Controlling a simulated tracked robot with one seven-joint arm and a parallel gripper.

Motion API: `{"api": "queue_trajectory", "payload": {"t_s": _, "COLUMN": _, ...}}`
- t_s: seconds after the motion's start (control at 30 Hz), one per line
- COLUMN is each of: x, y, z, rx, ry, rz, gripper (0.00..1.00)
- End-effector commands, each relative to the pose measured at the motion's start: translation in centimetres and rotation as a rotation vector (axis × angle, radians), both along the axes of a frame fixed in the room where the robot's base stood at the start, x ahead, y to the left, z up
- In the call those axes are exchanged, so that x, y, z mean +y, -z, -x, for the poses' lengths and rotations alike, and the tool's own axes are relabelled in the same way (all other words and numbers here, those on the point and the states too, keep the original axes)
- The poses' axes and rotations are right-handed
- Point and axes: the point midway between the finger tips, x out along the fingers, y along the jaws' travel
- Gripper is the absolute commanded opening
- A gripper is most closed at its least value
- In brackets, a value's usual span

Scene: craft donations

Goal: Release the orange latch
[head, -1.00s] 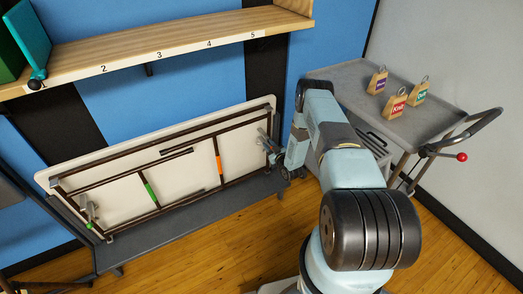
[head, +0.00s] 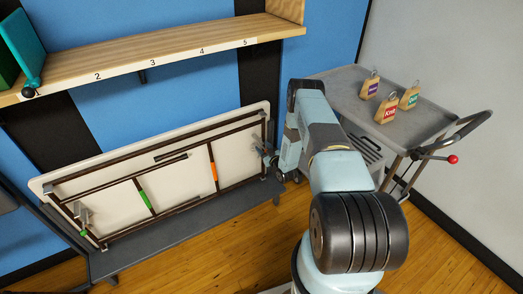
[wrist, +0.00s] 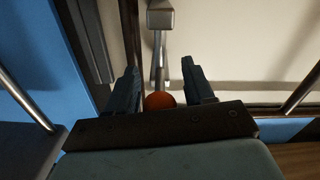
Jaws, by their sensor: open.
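A folded table (head: 110,185) stands on its long edge, its cream underside and brown frame facing me. An orange-red rounded knob (wrist: 160,101) shows in the wrist view, below a grey metal lever (wrist: 160,20) against the cream panel. My gripper (wrist: 160,75) is open, with one dark finger on each side of the knob. The palm edge hides the knob's lower part, and I cannot tell whether the fingers touch it. In the head view my arm reaches the table's right end and hides the knob. An orange band (head: 213,171) marks a frame bar.
A green band (head: 145,200) is on another bar, and a green-tipped bracket (head: 82,222) is at the table's left end. A numbered wooden shelf (head: 140,70) hangs above. A grey cart (head: 345,85) with tagged wooden blocks stands at right. The wooden floor (head: 200,255) in front is clear.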

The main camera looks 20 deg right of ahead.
Motion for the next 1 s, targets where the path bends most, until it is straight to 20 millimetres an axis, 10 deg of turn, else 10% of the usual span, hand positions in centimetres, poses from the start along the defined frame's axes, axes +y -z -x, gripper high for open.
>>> {"api": "queue_trajectory", "payload": {"t_s": 1.0, "x": -3.1, "y": 0.2, "z": 13.4, "rx": 0.001, "ry": 0.0, "rz": -0.001, "gripper": 0.52}}
